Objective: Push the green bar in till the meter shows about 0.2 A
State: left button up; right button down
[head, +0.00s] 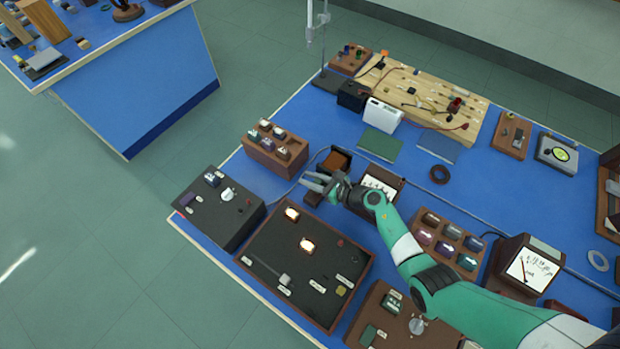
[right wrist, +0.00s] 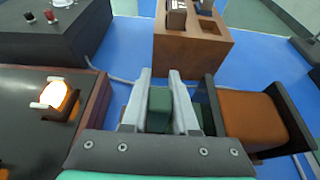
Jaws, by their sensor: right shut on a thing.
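My right gripper (head: 322,187) reaches over the bench from the right, beside the brown coil box. In the right wrist view its two grey fingers (right wrist: 160,80) are shut on the green bar (right wrist: 160,110), which sits between them. The orange-brown coil (right wrist: 255,118) in its dark frame is just right of the fingers; it also shows in the head view (head: 337,160). A meter with a white face (head: 380,182) stands just right of the gripper, partly hidden by my arm; its reading is too small to tell. My left gripper is out of view.
A dark board with two lit lamps (head: 307,244) lies in front of the gripper. A dark box with knobs (head: 218,208) is to the left. A brown block with small weights (head: 275,149) stands behind-left. Another meter (head: 530,270) stands at the right. Wires cross the blue bench.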

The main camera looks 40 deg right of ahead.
jog(key=shift+d, duration=0.1)
jog(key=c, duration=0.7)
grip_release()
jog(key=shift+s+r, duration=0.15)
jog(key=p+v, duration=0.4)
jog(key=v, duration=0.7)
jog(key=shift+s+p, duration=0.15)
jog(key=shift+p, duration=0.25)
